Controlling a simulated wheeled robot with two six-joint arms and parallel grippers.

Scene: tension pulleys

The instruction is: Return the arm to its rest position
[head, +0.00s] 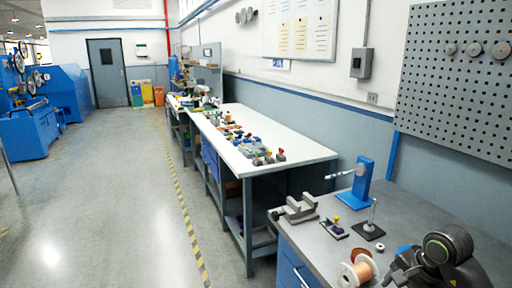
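My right arm comes in at the bottom right corner, a dark arm over the near grey bench (430,215). My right gripper (398,274) appears as a small dark shape at the bottom edge, just right of a copper wire spool (358,272). It is partly cut off, and I cannot tell whether its fingers are open or shut. I cannot tell whether it touches the spool. My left gripper is not in view.
The near bench carries a blue upright fixture (358,185), a grey bracket (294,210), a small block with a yellow top (334,227) and a black-based post (369,229). A long white-topped bench (290,140) holds several small parts. Floor to the left is clear.

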